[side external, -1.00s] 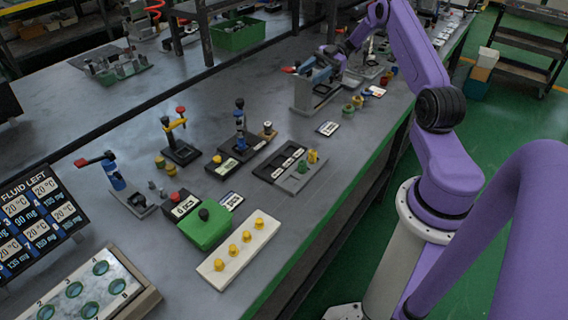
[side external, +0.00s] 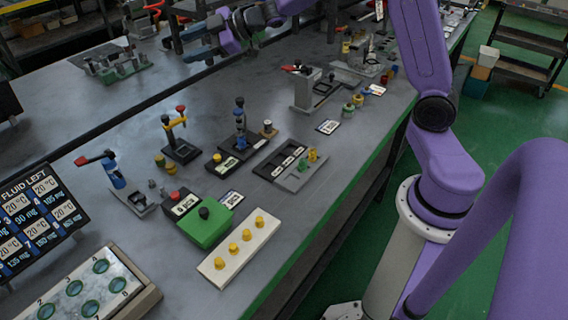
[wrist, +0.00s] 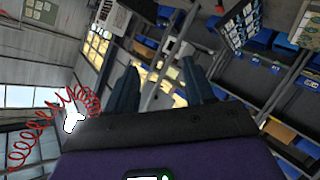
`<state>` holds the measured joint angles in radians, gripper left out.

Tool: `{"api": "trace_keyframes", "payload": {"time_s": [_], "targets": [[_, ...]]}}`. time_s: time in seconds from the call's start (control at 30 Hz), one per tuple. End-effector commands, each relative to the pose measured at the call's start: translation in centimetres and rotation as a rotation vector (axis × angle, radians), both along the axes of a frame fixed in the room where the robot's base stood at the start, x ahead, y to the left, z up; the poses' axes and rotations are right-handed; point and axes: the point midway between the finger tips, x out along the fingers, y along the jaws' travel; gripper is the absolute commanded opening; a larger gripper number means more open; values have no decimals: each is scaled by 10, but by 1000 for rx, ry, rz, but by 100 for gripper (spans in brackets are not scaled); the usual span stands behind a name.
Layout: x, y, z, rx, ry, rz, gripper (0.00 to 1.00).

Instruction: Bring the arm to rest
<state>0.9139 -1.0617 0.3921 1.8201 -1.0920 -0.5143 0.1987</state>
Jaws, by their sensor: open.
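My gripper (side external: 184,46) is raised high over the far side of the bench, with its blue-grey fingers pointing left in the side view. In the wrist view the two fingers of my gripper (wrist: 158,88) stand apart with nothing held between them. The wrist camera looks across the room at shelves and windows, so no valve block shows there. A grey valve block with a red-tipped lever (side external: 305,90) stands on the bench below and right of my gripper, clear of it.
Several valve stations stand mid-bench, including one with a yellow and red handle (side external: 178,132) and one with a blue body (side external: 115,175). A green box (side external: 205,228) and a white strip with yellow knobs (side external: 238,248) are nearer.

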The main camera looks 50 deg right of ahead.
Motion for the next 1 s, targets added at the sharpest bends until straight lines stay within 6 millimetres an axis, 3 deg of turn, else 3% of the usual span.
{"api": "trace_keyframes", "payload": {"time_s": [0.03,0.2,0.27,0.4,0.57,0.7,0.83,1.0], "targets": [[-17,17,2,-8,34,-30,53],[-81,49,-12,-58,202,-139,53],[-109,55,-20,-83,275,-167,53],[-187,61,-45,-171,466,-208,53],[-286,49,-73,-312,700,-213,53],[-361,27,-90,-444,872,-191,53],[-407,8,-98,-541,981,-168,53],[-431,-4,-101,-598,1041,-153,53]]}}
